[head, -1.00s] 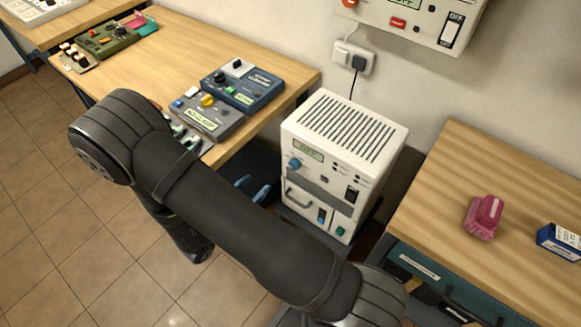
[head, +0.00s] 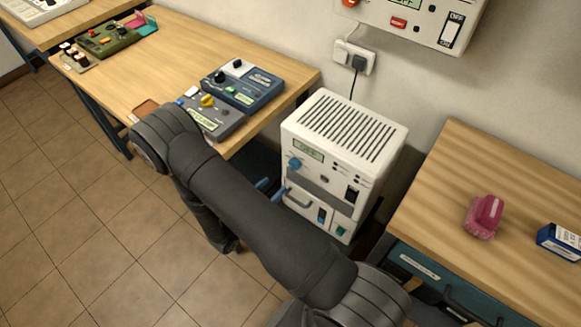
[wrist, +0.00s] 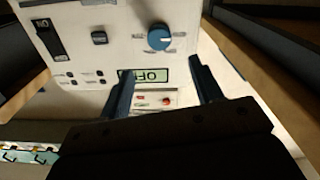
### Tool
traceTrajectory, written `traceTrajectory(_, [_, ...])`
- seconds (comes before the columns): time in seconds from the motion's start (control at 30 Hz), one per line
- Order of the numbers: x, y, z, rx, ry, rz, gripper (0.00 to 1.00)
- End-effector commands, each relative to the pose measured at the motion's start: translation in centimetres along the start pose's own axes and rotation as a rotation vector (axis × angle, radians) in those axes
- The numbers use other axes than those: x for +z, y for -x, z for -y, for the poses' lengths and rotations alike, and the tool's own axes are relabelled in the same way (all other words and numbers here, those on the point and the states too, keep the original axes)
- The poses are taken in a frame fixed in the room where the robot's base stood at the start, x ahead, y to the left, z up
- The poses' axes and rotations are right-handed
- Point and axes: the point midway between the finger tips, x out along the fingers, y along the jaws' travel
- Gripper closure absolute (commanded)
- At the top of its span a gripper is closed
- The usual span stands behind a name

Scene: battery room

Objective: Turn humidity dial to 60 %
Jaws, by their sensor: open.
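A white box (head: 345,150) with a slotted top stands on the floor between two wooden tables.
Consoles (head: 242,86) lie on the left table. A pink object (head: 484,216) sits on the right table. A wall panel (head: 425,22) hangs above.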

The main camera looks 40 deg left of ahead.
Motion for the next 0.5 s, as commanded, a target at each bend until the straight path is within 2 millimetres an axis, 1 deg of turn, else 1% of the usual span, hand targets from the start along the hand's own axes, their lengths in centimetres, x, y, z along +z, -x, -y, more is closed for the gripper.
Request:
traceTrajectory(0.03, [0.0, -1.0, -0.1, 0.004, 0.000, 0.001, 0.41])
traceTrajectory(0.2, [0.0, -3.8, -0.1, 0.005, 0.000, 0.001, 0.41])
traceTrajectory(0.5, [0.0, -8.4, -0.1, 0.003, -0.001, 0.001, 0.41])
